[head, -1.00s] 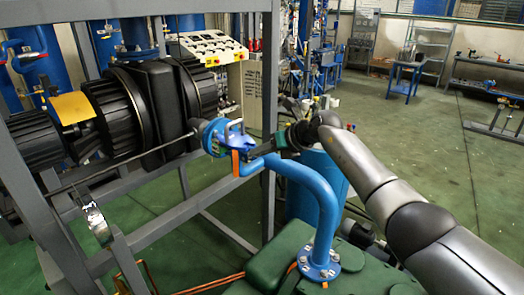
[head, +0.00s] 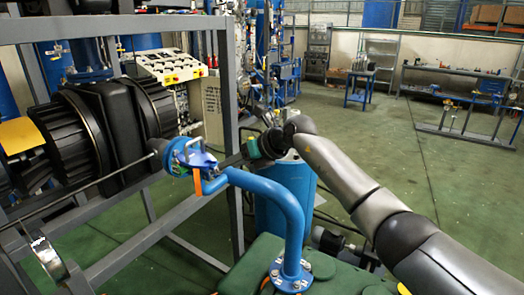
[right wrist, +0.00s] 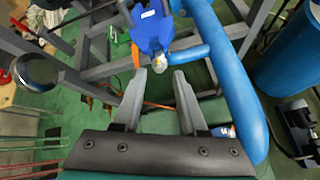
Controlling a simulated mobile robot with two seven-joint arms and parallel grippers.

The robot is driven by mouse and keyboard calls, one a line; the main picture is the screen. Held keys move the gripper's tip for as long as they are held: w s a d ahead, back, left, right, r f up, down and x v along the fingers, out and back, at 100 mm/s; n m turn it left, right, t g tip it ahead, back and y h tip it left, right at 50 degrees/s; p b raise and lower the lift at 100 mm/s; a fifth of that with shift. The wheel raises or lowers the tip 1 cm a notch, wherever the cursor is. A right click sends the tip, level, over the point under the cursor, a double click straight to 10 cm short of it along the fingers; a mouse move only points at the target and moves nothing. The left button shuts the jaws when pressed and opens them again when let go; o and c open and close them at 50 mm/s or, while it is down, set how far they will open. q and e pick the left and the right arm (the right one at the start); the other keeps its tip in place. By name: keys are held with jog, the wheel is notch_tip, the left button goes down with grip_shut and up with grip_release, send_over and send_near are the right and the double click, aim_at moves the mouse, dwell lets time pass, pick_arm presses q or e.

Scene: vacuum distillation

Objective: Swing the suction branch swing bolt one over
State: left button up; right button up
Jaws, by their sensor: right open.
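The suction branch is a blue bent pipe (head: 285,205) rising from a green base, with a blue flanged end (head: 180,155) at its upper left. In the right wrist view a blue cap or clamp (right wrist: 150,32) hangs beside the pipe, with a small pale bolt-like end (right wrist: 160,61) below it; I cannot tell for certain which swing bolt this is. An orange strip (head: 197,183) hangs by the flange. My right gripper (head: 222,163) is open beside the flange. In the right wrist view its fingertips (right wrist: 159,74) are apart, just short of the pale end, with nothing between them. My left gripper is not in view.
A grey frame (head: 231,120) with dark motor-like housings (head: 105,125) stands at the left. A thin rod (head: 80,185) runs to the flange. A blue drum (head: 285,195) stands behind the pipe. Open green floor (head: 390,150) lies to the right.

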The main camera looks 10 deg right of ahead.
pick_arm(q)
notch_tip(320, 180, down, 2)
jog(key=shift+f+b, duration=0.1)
jog(key=shift+b, duration=0.95)
pick_arm(e)
jog(key=v, duration=1.1)
